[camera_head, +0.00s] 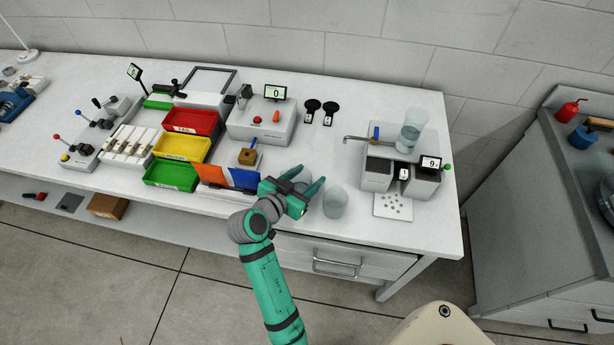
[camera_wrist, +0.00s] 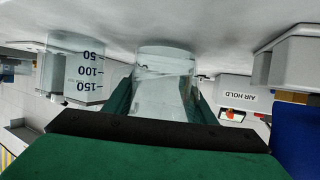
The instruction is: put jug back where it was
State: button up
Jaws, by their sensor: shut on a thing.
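A clear vessel, which I take for the jug (camera_wrist: 165,78), is between the fingers of my gripper (camera_head: 308,195) in the wrist view. My gripper is shut on it, low over the front of the bench. In the head view the held vessel is mostly hidden by the fingers. A second clear vessel (camera_head: 336,202) stands on the bench just right of my fingertips. A clear vessel with marks 50, 100 and 150 (camera_wrist: 83,75) shows left of the held one in the wrist view; it seems to be this second one. No handle is visible on the held vessel.
A dispenser (camera_head: 376,178) with a tap, a clear container (camera_head: 410,132) and a display stands to the right. A dotted white pad (camera_head: 393,205) lies before it. Red (camera_head: 190,122), yellow and green bins stand left. Bare bench lies behind my gripper.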

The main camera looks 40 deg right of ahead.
jog(key=shift+f, duration=0.15)
jog(key=o, duration=1.2)
jog(key=shift+w, duration=0.1)
jog(key=shift+a+r, duration=0.15)
jog(key=shift+r, duration=0.1)
jog(key=v, duration=1.1)
jog(key=shift+s+a+r, duration=0.15)
jog(key=shift+s+a, duration=0.1)
jog(key=shift+a, duration=0.05)
jog(key=shift+w, duration=0.1)
